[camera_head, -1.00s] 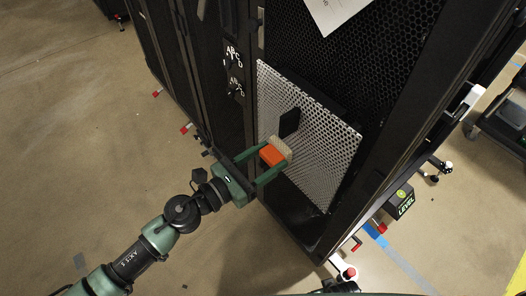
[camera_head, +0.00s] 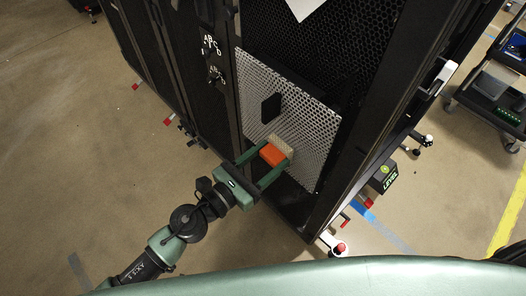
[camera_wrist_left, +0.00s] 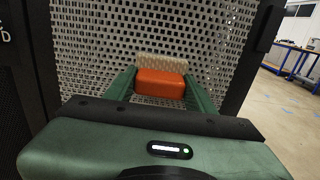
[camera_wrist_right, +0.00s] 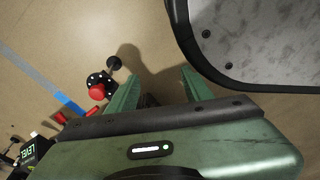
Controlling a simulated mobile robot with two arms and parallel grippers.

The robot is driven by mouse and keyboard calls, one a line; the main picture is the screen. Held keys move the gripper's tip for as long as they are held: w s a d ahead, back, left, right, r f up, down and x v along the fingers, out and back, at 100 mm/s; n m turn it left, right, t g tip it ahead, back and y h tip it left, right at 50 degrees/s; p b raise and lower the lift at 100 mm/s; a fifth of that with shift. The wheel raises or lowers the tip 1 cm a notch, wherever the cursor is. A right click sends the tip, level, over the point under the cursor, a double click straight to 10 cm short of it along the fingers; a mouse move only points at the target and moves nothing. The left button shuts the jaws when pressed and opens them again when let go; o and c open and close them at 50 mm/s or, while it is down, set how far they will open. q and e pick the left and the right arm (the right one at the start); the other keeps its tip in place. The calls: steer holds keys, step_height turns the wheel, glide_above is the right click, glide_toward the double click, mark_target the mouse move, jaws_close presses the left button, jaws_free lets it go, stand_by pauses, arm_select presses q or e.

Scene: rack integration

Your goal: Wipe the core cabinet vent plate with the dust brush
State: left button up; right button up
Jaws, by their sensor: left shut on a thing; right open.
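The dust brush (camera_head: 273,155) has an orange body and pale bristles. My left gripper (camera_head: 272,164) is shut on its orange body, and the left wrist view shows the brush (camera_wrist_left: 161,83) between the two green fingers (camera_wrist_left: 161,90). The bristles face the perforated silver vent plate (camera_head: 310,125) and look to be at its surface; I cannot tell whether they touch. The vent plate (camera_wrist_left: 90,45) fills much of the left wrist view. My right gripper (camera_wrist_right: 153,90) is open and empty over the floor.
The black cabinet (camera_head: 372,100) surrounds the plate, with a dark mesh door behind it. A black level box (camera_head: 383,178) and red-tipped feet stand by its base. A cart (camera_head: 492,100) stands at the right.

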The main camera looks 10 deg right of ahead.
arm_select(q)
steer(key=shift+s+d, duration=0.65)
steer(key=shift+s, duration=0.15)
steer(key=shift+s+d, duration=0.25)
steer(key=shift+s, duration=0.05)
steer(key=shift+s+d+p, duration=0.25)
steer(key=shift+s+d, duration=0.2)
steer(key=shift+s, duration=0.2)
steer(key=shift+s+d+p, duration=0.2)
steer(key=shift+s+d, duration=0.2)
steer(key=shift+s, duration=0.2)
steer(key=shift+s+d, duration=0.1)
steer(key=shift+s, duration=0.05)
arm_select(e)
steer(key=shift+s+d+f, duration=0.45)
steer(key=shift+d+f, duration=0.15)
